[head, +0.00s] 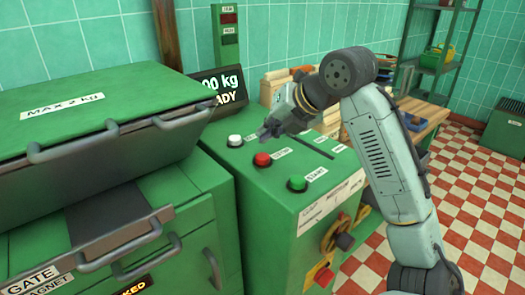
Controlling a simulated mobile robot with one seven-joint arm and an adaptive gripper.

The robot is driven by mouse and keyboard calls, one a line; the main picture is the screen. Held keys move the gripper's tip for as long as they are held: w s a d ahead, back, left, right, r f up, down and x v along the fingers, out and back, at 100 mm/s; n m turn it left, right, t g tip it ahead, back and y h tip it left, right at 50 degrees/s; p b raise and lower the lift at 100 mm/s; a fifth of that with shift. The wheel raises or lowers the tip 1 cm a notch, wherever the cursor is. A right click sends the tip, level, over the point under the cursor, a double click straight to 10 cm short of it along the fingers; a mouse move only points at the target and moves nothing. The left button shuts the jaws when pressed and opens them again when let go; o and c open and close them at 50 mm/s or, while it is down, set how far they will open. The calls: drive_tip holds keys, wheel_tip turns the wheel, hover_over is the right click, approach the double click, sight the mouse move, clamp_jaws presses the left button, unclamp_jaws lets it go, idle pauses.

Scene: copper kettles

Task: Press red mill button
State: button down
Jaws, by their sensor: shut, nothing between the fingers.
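The red button (262,159) stands on the top of a green control cabinet (262,195), between a white button (235,140) and a green button (298,183). The red button looks raised and unobstructed in the head view. A label lies to its right, and the green button has a label reading START. My gripper (266,133) is shut and empty. It is above the cabinet top, behind the red button and right of the white one in the picture. I cannot tell its exact height, and no contact with the red button shows.
A display (222,88) stands behind the buttons. Knobs (344,241) project from the cabinet's front. A wooden bench (425,112) and shelf (437,65) are farther back. Checkered floor (480,215) is clear at right.

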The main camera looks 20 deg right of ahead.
sight(266, 155)
drive_tip(key=shift+r+p, duration=0.95)
drive_tip(key=shift+r, duration=0.65)
drive_tip(key=shift+f, duration=0.15)
